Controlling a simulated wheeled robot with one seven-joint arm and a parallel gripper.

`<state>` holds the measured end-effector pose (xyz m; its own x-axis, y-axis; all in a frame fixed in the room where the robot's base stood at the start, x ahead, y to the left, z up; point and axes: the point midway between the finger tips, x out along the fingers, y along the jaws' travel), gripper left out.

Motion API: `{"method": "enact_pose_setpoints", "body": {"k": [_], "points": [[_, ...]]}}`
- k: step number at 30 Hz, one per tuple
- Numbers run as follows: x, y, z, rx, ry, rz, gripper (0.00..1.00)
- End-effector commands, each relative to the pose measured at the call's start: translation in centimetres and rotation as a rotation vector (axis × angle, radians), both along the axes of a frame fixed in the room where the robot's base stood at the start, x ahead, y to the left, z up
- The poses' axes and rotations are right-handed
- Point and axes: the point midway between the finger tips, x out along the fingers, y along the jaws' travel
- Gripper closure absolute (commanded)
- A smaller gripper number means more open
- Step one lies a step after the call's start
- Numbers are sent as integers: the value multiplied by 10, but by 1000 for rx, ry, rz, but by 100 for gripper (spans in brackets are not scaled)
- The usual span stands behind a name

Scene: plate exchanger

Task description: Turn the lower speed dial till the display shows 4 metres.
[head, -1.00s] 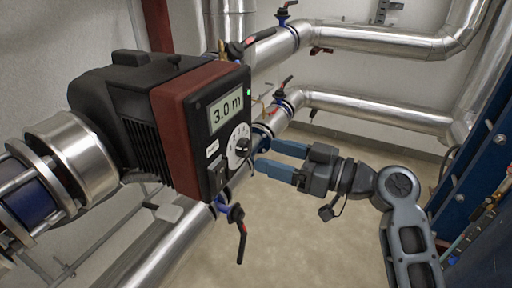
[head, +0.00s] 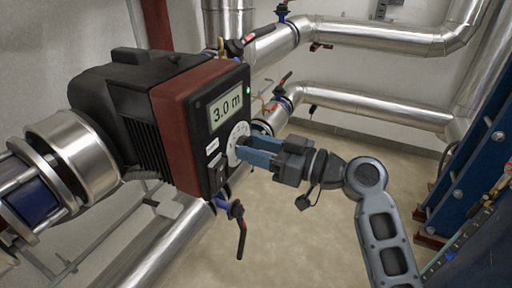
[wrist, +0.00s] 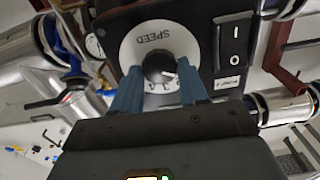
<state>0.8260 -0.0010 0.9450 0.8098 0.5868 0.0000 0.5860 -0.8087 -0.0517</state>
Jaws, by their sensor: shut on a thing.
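The lower speed dial (wrist: 159,70) is a dark knob on a white round scale marked SPEED (wrist: 150,38), shown upside down in the wrist view. In the head view the scale (head: 233,152) is partly hidden behind my fingers. My gripper (head: 243,146) reaches the pump's front face from the right. Its blue fingers are shut on the dial, one on each side in the wrist view (wrist: 158,82). The display (head: 226,107) above the dial reads 3.0 m, with a green light beside it.
A rocker switch (wrist: 235,38) sits beside the dial. Silver pipes (head: 370,110) run behind. A blue plate frame (head: 470,180) stands at right. The floor between is clear.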

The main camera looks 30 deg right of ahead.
Motion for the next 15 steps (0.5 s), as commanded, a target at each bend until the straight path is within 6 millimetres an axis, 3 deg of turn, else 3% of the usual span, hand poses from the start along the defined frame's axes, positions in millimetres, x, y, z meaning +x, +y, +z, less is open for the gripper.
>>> {"method": "enact_pose_setpoints", "body": {"k": [7, 15], "points": [[0, 0, 0, 0, 0, 0, 86], [0, 0, 0, 25, 18, 1, 87]]}}
